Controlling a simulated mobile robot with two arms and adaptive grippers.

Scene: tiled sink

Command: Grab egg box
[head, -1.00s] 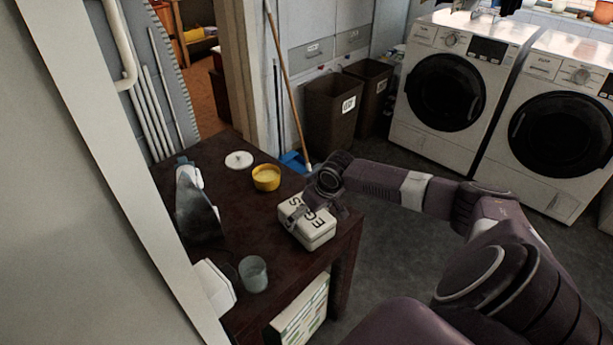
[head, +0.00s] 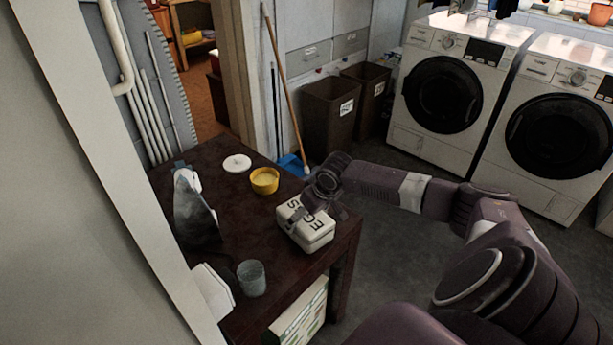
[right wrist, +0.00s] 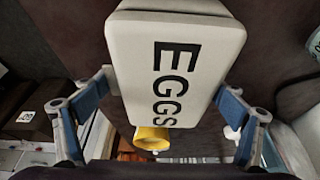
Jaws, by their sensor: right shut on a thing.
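The egg box (head: 308,233) is a white box with dark "EGGS" lettering on its lid. In the head view it is at the right edge of the dark wooden table (head: 232,315). My right gripper (head: 312,211) reaches over it from the right and is shut on it. In the right wrist view the egg box (right wrist: 175,70) fills the middle, with the blue-padded fingers of my right gripper (right wrist: 167,105) on its two sides. I cannot tell whether the box is touching the table or slightly raised. My left gripper is not in view.
On the table are a yellow bowl (head: 264,181), a white lid (head: 236,164), a glass (head: 252,278), an iron (head: 193,208) and a white container (head: 213,288). Dark bins (head: 331,115) and washing machines (head: 447,90) stand beyond. Floor (head: 395,262) right of the table is open.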

